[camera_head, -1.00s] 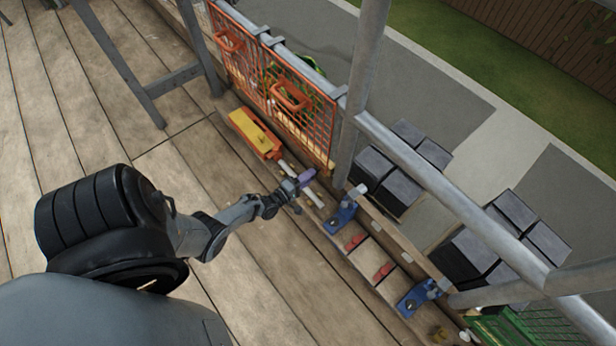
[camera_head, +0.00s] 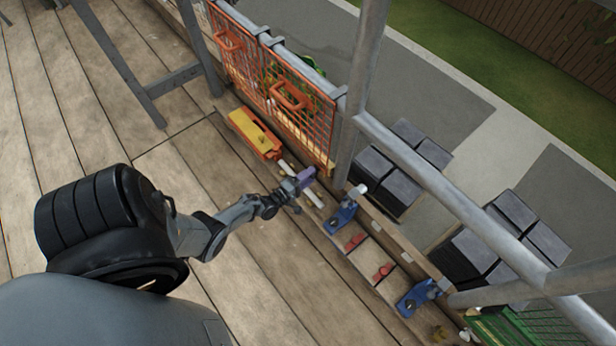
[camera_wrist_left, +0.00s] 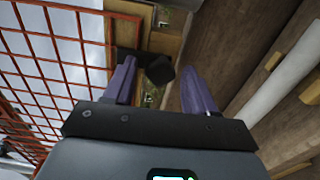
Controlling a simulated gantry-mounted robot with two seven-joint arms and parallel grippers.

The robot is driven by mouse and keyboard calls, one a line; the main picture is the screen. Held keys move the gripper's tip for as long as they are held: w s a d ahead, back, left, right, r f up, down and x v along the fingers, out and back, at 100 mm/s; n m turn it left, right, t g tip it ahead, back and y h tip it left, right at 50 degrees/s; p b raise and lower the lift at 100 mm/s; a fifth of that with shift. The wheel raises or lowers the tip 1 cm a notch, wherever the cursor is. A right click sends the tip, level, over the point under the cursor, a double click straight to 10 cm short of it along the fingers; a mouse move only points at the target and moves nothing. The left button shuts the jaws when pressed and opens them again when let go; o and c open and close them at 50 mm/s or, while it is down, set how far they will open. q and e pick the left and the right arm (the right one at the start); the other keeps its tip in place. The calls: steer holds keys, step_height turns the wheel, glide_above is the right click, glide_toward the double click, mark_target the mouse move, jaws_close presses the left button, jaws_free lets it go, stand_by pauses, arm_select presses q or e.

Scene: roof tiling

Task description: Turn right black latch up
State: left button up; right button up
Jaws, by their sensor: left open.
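A black latch (camera_wrist_left: 160,69) shows in the left wrist view, mounted near the wooden edge by the orange mesh. My left gripper (camera_wrist_left: 158,76) has two purple fingers, spread apart, with the latch between and just beyond their tips. In the head view my left gripper (camera_head: 305,178) is low beside the lower end of the orange mesh panel (camera_head: 300,105); the latch cannot be made out there. My right gripper is in neither view.
An orange and yellow box (camera_head: 254,134) lies on the planks left of the gripper. Blue clamps (camera_head: 341,217) and red handles (camera_head: 383,272) sit along the edge to the right. A metal post (camera_head: 362,90) rises close by. Open planks (camera_head: 270,270) lie in front.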

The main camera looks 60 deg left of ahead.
arm_select(q)
steer(key=s+d+p, duration=0.2)
steer(key=s+p, duration=0.1)
steer(key=s, duration=0.7)
steer(key=shift+s, duration=0.3)
